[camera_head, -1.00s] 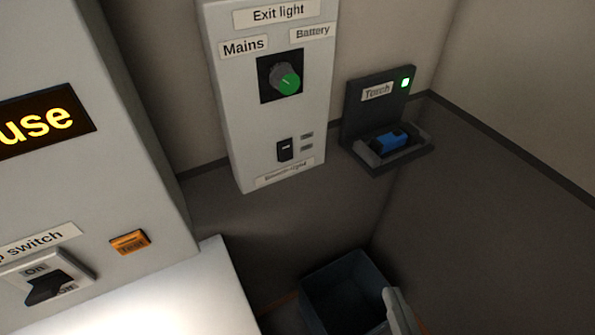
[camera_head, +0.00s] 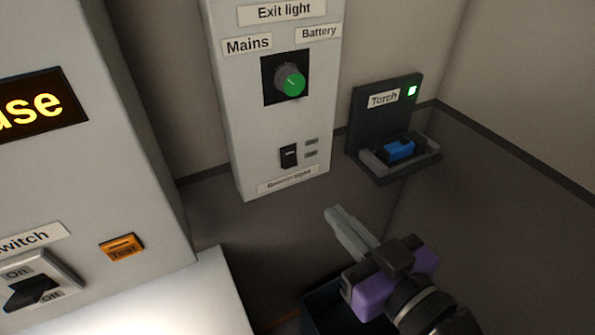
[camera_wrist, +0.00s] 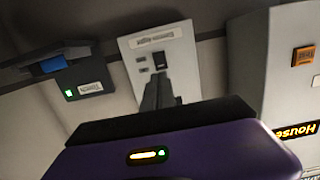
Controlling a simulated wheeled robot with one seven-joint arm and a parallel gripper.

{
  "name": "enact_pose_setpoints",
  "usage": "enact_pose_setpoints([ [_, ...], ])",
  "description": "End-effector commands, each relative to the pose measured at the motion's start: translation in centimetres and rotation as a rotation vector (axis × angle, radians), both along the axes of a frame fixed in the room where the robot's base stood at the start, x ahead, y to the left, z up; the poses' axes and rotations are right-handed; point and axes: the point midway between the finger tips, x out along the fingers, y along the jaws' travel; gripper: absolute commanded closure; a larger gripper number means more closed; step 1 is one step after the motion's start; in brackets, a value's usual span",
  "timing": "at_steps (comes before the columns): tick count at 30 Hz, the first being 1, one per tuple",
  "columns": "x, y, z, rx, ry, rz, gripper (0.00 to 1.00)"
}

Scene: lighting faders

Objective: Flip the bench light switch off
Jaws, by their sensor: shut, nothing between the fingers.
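The bench light switch (camera_head: 289,155) is a small black rocker low on the white "Exit light" panel. A label strip (camera_head: 288,179) below it is hard to read. Two small tags sit to its right, too small to read. My gripper (camera_head: 333,212) is shut and empty, below and to the right of the switch, apart from the panel. In the wrist view the switch (camera_wrist: 159,60) shows upside down, just beyond the tips of my shut fingers (camera_wrist: 157,80). Which side of the rocker is pressed in is not clear.
A green-marked knob (camera_head: 289,81) sits above the switch. A torch holder (camera_head: 384,115) with a blue torch (camera_head: 398,150) is to the right. A grey cabinet (camera_head: 120,170) with an On/Off switch (camera_head: 35,288) stands left. A dark bin (camera_head: 325,308) is below my gripper.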

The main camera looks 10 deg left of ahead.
Motion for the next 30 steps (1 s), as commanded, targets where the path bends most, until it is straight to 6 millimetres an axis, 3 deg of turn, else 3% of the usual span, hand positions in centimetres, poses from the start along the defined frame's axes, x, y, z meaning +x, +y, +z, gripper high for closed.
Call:
enact_pose_setpoints([
  [5,0.8,0.6,0.0,0.001,0.001,0.002,1.0],
  [21,8.8,6.0,-1.1,0.0,0.001,0.001,1.0],
  [30,11.3,7.6,-1.6,0.001,-0.001,0.0,1.0],
])
